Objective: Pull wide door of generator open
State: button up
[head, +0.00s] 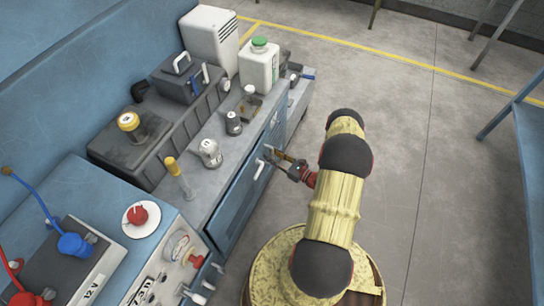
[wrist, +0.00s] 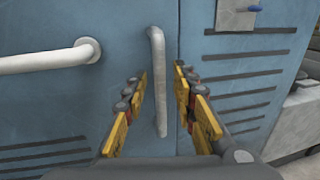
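The generator's blue front door panel (head: 238,205) is in the head view, below the grey top; it looks shut. In the wrist view the blue panel (wrist: 70,105) carries a grey vertical bar handle (wrist: 158,85) near a seam on its right. A whitish horizontal bar (wrist: 45,60) is on the left of the same view. My gripper (wrist: 160,84) is open, with its yellow-padded fingers on either side of the vertical handle and gaps showing. In the head view my gripper (head: 282,161) is at the blue front; contact with the handle cannot be told.
A slatted blue panel (wrist: 240,80) lies right of the seam. Bottles and cans, including a white jug with a green cap (head: 259,67), stand on the generator's top. A round drum-like thing (head: 268,268) is at the bottom. Open floor (head: 400,140) lies to the right.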

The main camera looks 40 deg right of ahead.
jog(key=c, duration=0.3)
jog(key=c, duration=0.4)
grip_shut()
dwell(0.3)
